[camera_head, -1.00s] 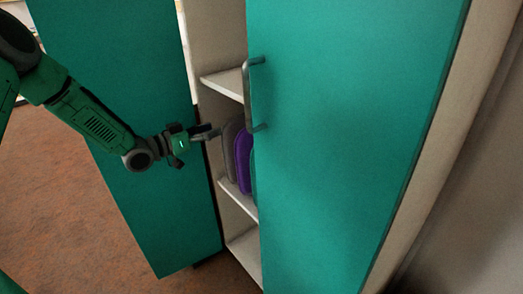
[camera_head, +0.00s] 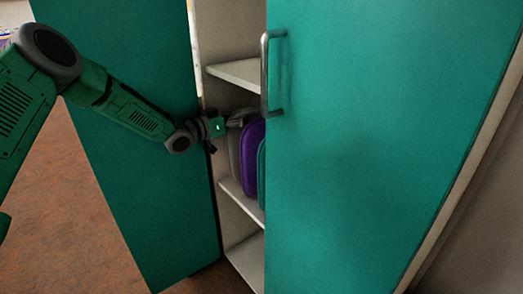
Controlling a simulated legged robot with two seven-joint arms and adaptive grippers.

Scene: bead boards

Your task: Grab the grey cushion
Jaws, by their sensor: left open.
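The grey cushion (camera_head: 235,158) stands upright on the middle shelf of the cabinet, at the left end of a row. A purple cushion (camera_head: 251,157) stands right beside it, and a teal cushion (camera_head: 262,172) is partly hidden behind the right door. My left gripper (camera_head: 240,118) reaches in through the gap between the doors. It is open, with its fingers at the top of the grey cushion. I cannot tell whether they touch it or straddle its edge. My right gripper is out of view.
The left cabinet door (camera_head: 130,190) stands open beside my left arm. The right door (camera_head: 380,150), with a metal handle (camera_head: 266,75), covers much of the opening. An upper shelf (camera_head: 236,73) lies above the gripper. The brown floor (camera_head: 65,215) is clear at left.

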